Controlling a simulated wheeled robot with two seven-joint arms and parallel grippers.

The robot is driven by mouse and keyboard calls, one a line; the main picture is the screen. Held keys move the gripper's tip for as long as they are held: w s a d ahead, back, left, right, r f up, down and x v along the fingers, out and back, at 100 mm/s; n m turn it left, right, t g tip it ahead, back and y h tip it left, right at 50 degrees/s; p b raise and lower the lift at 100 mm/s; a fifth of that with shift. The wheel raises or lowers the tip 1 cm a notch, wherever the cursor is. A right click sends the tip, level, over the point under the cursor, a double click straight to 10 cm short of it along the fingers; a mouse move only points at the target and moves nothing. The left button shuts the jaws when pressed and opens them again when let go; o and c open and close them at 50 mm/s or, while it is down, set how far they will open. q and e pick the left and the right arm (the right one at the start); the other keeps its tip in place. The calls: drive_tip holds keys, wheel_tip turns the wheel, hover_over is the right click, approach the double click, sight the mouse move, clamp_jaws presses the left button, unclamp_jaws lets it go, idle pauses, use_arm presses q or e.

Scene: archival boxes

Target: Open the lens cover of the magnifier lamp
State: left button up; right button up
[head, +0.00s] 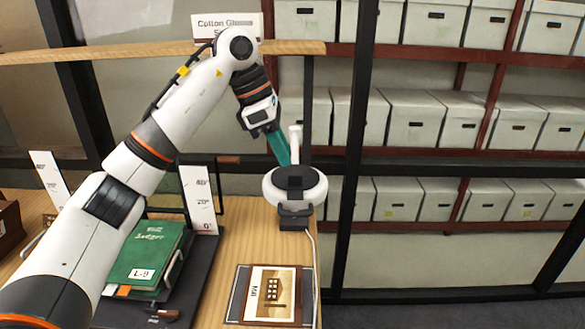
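The magnifier lamp has a round white head (268,186) with a dark patch (295,182) across its middle, which looks like the lens cover lying flat. Its dark clamp or base (293,217) sits at the right edge of the wooden table, and a white post rises behind the head. My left arm reaches over from the left, and my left gripper (279,150) points down with teal fingers just behind and above the lamp head. The fingers overlap into one strip, so their gap is hidden, and I cannot tell whether they touch the lamp. My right gripper is out of view.
A green ledger (146,254) lies on a dark stand on the table (240,235). A framed card (270,295) lies in front of the lamp, beside a white cable. A wooden shelf edge (290,48) and dark posts stand behind. Shelves of white archival boxes (415,120) fill the right.

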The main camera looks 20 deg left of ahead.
sight(292, 170)
use_arm(q)
drive_tip(key=shift+p+x, duration=0.3)
drive_tip(key=shift+x, duration=2.3)
clamp_jaws()
